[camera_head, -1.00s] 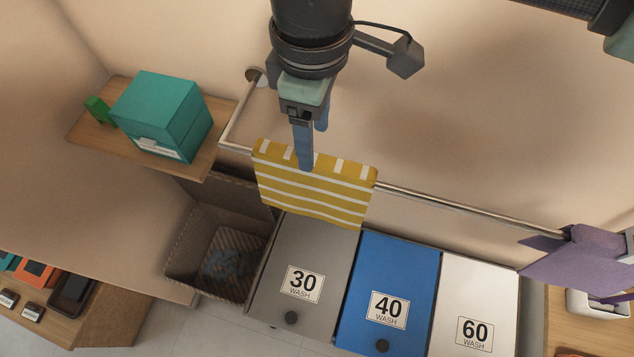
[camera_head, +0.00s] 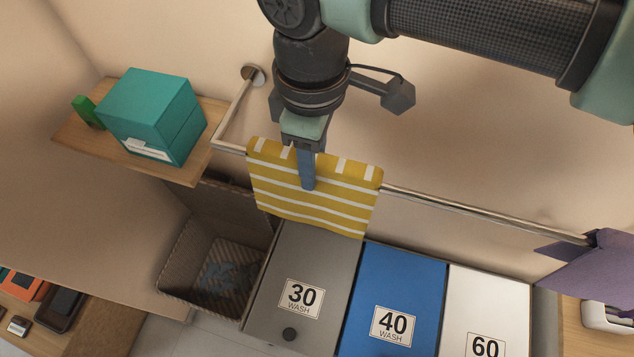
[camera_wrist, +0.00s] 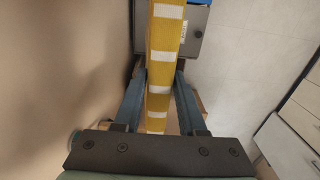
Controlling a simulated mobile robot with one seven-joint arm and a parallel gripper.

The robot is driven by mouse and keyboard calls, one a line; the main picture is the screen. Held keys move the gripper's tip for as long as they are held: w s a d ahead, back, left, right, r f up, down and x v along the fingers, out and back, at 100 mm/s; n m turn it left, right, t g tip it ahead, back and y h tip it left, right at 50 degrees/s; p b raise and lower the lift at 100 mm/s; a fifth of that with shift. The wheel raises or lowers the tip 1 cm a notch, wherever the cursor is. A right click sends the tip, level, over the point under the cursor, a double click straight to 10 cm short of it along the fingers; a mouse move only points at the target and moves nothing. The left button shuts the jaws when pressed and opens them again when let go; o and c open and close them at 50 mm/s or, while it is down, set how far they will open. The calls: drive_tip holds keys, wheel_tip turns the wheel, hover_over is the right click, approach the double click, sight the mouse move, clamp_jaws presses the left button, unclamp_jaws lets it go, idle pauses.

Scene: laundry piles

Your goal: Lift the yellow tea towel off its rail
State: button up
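The yellow tea towel (camera_head: 345,195) with white stripes hangs folded over a metal rail (camera_head: 465,210). My gripper (camera_head: 307,186) points down at its top edge, left of the towel's middle. One blue finger shows in front of the towel; the other is hidden behind it in the head view. In the wrist view, the towel's top fold (camera_wrist: 160,75) runs between the two fingers of my gripper (camera_wrist: 161,75). The fingers stand apart on either side, with a small gap visible, so the gripper looks open.
Below are a grey lid (camera_head: 318,265) marked 30, a blue lid (camera_head: 400,275) marked 40 and a white lid (camera_head: 490,300) marked 60. An open basket (camera_head: 190,270) stands left. A teal box (camera_head: 150,110) sits on a shelf. Purple cloth (camera_head: 600,265) hangs right.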

clamp_jaws()
drive_tip(key=shift+r, duration=0.1)
wheel_tip(320, 180, up, 16)
drive_tip(key=p, duration=1.4)
idle(0.6)
